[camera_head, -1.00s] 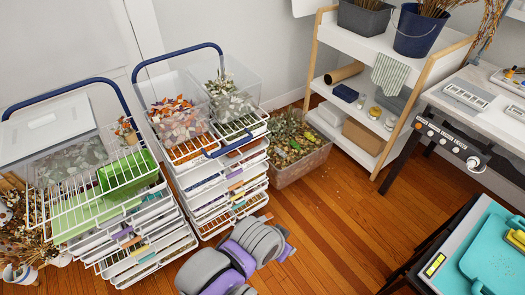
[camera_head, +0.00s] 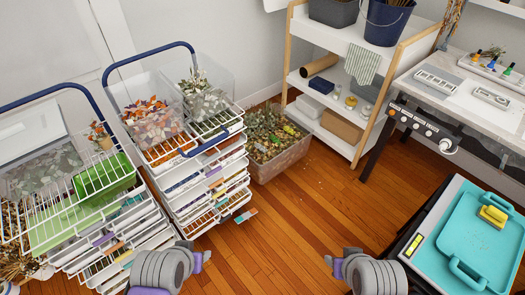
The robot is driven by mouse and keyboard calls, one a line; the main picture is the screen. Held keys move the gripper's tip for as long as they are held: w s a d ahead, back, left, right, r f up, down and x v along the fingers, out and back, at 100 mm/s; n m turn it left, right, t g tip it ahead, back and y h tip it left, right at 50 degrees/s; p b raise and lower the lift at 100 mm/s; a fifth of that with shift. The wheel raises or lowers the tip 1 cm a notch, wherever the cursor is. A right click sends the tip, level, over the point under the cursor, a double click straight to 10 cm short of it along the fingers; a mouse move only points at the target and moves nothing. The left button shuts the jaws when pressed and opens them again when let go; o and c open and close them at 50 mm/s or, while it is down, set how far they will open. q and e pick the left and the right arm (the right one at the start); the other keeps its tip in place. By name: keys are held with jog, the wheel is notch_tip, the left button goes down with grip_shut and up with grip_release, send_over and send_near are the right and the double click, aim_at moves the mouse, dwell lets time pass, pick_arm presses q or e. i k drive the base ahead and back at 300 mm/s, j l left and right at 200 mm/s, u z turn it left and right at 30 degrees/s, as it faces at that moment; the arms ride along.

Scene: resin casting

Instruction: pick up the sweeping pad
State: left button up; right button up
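A small yellow block-like pad (camera_head: 494,215) lies on a teal tray (camera_head: 462,238) at the right. It is the only thing I see that may be the sweeping pad, but I cannot tell for sure. Grey and purple links of my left arm show at the bottom left of centre, and links of my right arm show at the bottom right of centre, left of the tray. Neither gripper's fingers show. Both arms are apart from the yellow pad.
Two wire-basket carts (camera_head: 180,150) (camera_head: 75,200) stand at left. A clear bin of plants (camera_head: 280,165) sits on the floor beside a white shelf (camera_head: 330,80). A workbench (camera_head: 440,105) is at back right. The wooden floor (camera_head: 290,220) between them is mostly clear.

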aim_at(491, 215)
jog(key=z, duration=2.05)
jog(key=i+j, duration=0.15)
jog(key=i+j+z, duration=0.1)
jog(key=j, duration=0.3)
jog(key=i+j, duration=0.1)
jog(key=j, duration=0.2)
jog(key=i+j+z, duration=0.1)
jog(key=i+j, duration=0.15)
jog(key=i+j+z, duration=0.1)
jog(key=j, duration=0.3)
jog(key=i+j+z, duration=0.15)
jog(key=i+j, duration=0.15)
jog(key=i+j+z, duration=0.15)
jog(key=i+j, duration=0.3)
jog(key=i+j+z, duration=0.15)
jog(key=i+j, duration=0.3)
jog(key=j, duration=0.1)
